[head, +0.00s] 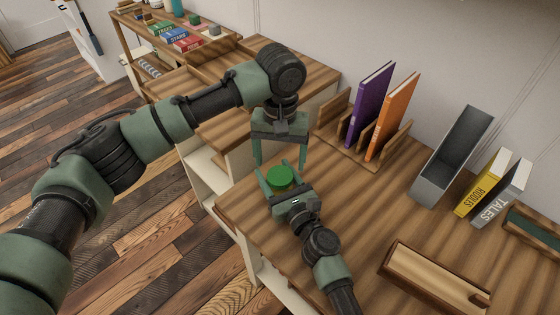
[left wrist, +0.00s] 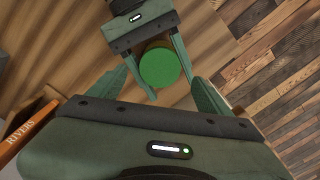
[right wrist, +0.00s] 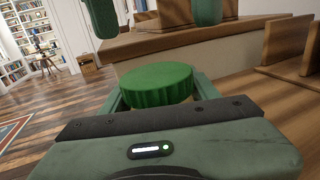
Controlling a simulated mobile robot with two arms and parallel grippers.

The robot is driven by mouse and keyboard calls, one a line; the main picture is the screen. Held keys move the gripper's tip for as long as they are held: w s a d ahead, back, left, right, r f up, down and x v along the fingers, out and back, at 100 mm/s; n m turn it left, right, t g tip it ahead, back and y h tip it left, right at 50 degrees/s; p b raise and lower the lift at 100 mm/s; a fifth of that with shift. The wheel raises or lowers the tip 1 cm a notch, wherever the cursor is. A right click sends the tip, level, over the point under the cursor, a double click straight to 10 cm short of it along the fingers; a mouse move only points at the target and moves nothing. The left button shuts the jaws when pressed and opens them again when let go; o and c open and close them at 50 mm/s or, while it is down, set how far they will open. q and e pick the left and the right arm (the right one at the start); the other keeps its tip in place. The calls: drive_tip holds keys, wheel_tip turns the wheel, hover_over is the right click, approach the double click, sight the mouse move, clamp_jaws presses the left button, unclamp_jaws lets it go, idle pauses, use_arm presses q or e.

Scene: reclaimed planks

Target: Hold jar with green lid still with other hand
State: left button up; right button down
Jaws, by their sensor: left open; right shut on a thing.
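The jar with the green lid (head: 280,177) stands on the wooden desk; its lid also shows in the left wrist view (left wrist: 160,68) and the right wrist view (right wrist: 155,84). The jar's body is mostly hidden by the lid and fingers. My right gripper (head: 284,182) is shut on the jar from the near side, one finger on each side. My left gripper (head: 280,160) is open above the jar and points down, its fingers apart on either side of the lid and clear of it.
A wooden rack (head: 338,138) with a purple book (head: 370,104) and an orange book (head: 391,116) stands behind to the right. Farther right are a grey holder (head: 452,157), a yellow book (head: 482,183) and a grey book (head: 502,194). A wooden tray (head: 435,277) lies at the front right.

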sight(280, 175)
use_arm(q)
drive_tip(key=shift+r+n, duration=0.9)
drive_tip(key=shift+r, duration=0.85)
drive_tip(key=shift+c, duration=0.5)
drive_tip(key=shift+f, duration=4.05)
drive_tip(key=c, duration=1.4)
drive_tip(key=o, duration=1.6)
